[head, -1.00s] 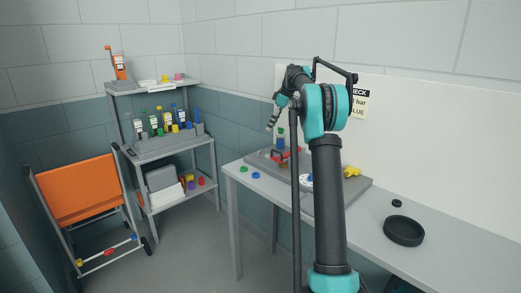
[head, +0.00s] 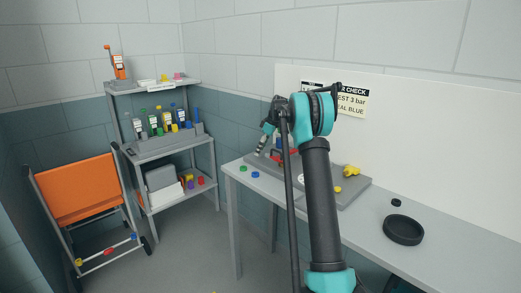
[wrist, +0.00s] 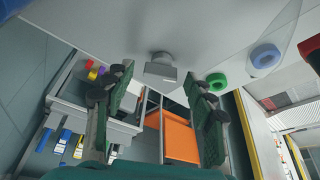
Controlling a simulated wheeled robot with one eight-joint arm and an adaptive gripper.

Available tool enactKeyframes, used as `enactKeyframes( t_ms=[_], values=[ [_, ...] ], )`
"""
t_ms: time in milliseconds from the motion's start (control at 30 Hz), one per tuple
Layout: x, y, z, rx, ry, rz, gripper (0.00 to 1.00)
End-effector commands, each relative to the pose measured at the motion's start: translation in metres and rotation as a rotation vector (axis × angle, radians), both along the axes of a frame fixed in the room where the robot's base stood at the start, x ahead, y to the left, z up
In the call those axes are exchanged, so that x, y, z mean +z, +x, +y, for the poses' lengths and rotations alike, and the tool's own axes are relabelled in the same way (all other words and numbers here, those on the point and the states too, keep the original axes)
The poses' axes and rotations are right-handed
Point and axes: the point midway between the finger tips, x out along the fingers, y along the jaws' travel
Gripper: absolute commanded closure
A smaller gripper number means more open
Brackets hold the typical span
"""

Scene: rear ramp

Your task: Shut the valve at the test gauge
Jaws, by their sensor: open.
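A grey board (head: 352,192) on the bench carries the fittings, partly hidden behind my arm. A yellow handle-shaped fitting (head: 351,171) and a small yellow knob (head: 338,189) show on its right part. A red part (head: 291,151) shows on its left part, beside my arm. A white round face, perhaps the gauge (head: 301,179), is partly covered by my arm. I cannot tell which fitting is the valve. My gripper (head: 262,148) is over the left end of the board. In the wrist view my gripper (wrist: 160,105) is open, with nothing held between its fingers.
Green (head: 255,174) and blue (head: 243,169) rings lie on the bench's left end. A black dish (head: 403,230) and a small black piece (head: 396,203) lie at right. A sign (head: 351,101) hangs behind.

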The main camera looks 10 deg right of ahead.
Motion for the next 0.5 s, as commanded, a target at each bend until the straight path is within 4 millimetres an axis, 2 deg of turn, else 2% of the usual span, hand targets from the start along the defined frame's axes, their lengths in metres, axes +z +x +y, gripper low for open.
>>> enactKeyframes(
  t_ms=[200,500],
  values=[
    [-0.0003,0.0001,0.0002,0.0,0.0,0.0,0.45],
    [0.0,0.0001,0.0002,0.0,0.0,0.0,0.81]
  ],
)
